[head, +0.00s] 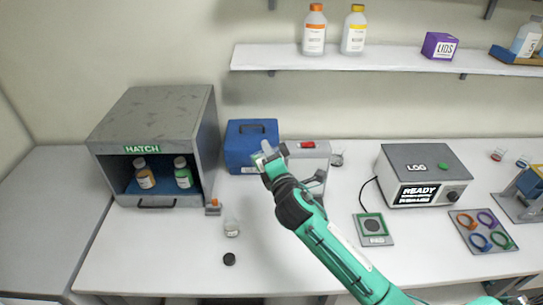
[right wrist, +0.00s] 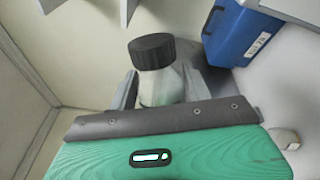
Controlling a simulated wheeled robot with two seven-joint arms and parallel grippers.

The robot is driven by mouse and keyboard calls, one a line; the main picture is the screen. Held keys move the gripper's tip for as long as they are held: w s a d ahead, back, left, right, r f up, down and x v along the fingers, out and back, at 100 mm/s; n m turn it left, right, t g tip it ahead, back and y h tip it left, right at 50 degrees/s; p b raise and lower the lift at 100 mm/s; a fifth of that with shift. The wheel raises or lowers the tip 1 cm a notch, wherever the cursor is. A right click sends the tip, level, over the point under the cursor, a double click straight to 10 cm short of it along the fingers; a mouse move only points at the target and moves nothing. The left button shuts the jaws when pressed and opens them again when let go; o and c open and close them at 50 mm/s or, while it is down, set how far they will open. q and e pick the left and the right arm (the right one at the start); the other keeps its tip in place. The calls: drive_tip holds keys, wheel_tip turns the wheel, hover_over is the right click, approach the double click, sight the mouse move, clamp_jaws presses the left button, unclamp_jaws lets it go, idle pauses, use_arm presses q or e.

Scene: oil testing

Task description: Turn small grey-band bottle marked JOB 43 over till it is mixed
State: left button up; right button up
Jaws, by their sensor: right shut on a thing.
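My right gripper (head: 268,153) is raised above the middle of the table, in front of the blue case. In the right wrist view it is shut on a small pale bottle (right wrist: 160,88) with a black ribbed cap (right wrist: 152,48). The fingers close on the bottle's sides, and the cap sticks out past them. The bottle looks tilted in the wrist view. Its band and any JOB marking cannot be read, and the gripper hides most of it in the head view. My left gripper is not in view.
The blue case (head: 250,143) is behind the gripper.

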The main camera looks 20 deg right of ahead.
drive_tip(key=n, duration=0.3)
drive_tip(key=shift+r+n, duration=0.1)
drive_tip(key=shift+n, duration=0.3)
drive_tip(key=n, duration=0.3)
drive_tip(key=shift+d, duration=0.1)
drive_tip(key=shift+n, duration=1)
drive_tip(key=n, duration=0.5)
